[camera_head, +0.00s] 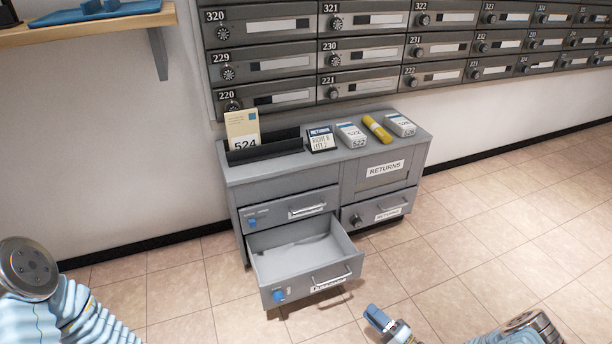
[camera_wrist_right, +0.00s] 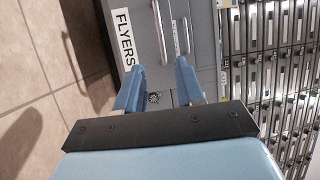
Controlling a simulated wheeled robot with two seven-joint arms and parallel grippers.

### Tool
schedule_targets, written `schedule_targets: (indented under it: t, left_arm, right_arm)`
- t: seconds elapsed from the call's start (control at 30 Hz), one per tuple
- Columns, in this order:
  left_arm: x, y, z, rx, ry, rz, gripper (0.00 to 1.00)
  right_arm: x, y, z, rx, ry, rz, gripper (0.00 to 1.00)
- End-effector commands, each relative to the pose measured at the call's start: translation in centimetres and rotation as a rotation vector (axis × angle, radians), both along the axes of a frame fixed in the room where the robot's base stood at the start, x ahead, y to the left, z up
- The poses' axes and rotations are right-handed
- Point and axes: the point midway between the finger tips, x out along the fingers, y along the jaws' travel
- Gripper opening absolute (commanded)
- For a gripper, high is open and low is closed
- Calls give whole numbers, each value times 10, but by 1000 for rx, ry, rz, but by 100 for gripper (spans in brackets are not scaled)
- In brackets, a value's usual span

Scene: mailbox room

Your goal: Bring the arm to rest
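My right gripper (camera_head: 376,317) shows at the bottom of the head view, low in front of the grey cabinet (camera_head: 290,175) and apart from it. In the right wrist view its two blue fingers (camera_wrist_right: 158,82) stand apart with nothing held between them. Behind them are cabinet fronts with bar handles and a FLYERS label (camera_wrist_right: 122,38). Part of my right arm (camera_head: 530,325) shows at the lower right. My left arm (camera_head: 60,305) shows at the lower left; its gripper is out of view.
The lower left drawer (camera_head: 345,243) is pulled out and looks empty. A card holder (camera_head: 265,148), a RETURNS card (camera_head: 321,139), boxes (camera_head: 351,135) and a yellow tube (camera_head: 377,129) are on the cabinet. Mailboxes (camera_head: 365,52) line the wall. Tiled floor is clear at right.

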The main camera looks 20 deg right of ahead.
Motion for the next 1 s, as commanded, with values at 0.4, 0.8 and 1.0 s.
schedule_targets:
  t: [0.4, 0.8, 1.0]
  left_arm:
    - [7, -7, 43, -9, -18, 14, 61]
    - [-1, -8, 94, -7, -5, -7, 61]
    - [-4, -7, 95, -5, 1, -15, 61]
  right_arm:
    - [-80, 188, 34, -165, 673, 898, 38]
    - [-114, 206, 110, -1109, 928, 768, 38]
    - [-107, 215, 125, -1127, 866, 708, 38]
